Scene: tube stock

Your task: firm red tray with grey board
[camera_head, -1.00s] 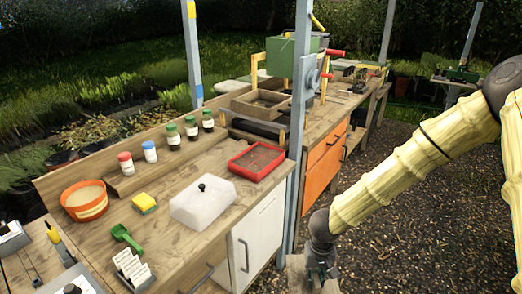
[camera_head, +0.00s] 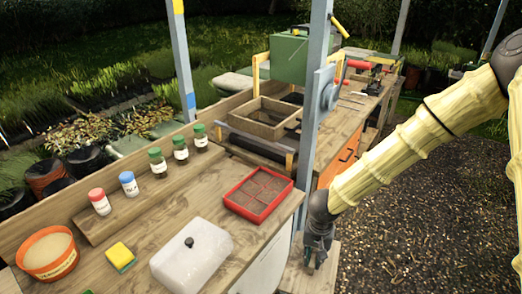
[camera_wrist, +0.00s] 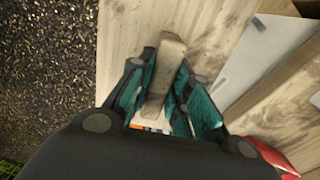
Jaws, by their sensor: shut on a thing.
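The red tray (camera_head: 258,194) lies on the bench near its right end, filled with brown soil marked by lines into sections. A red edge, probably the tray's (camera_wrist: 270,155), shows at lower right in the wrist view. My gripper (camera_head: 318,250) is right of and below the tray, beyond the bench edge, above a low wooden surface. In the wrist view my gripper (camera_wrist: 160,110) is shut on a grey-tan bar (camera_wrist: 165,70), which I take for part of the grey board. The rest of the board is hidden by the fingers.
A white lidded box (camera_head: 192,258) stands left of the tray. Several green-capped jars (camera_head: 180,149) line the back. A blue-grey post (camera_head: 312,120) rises between the tray and my arm. Gravel (camera_head: 410,230) lies right.

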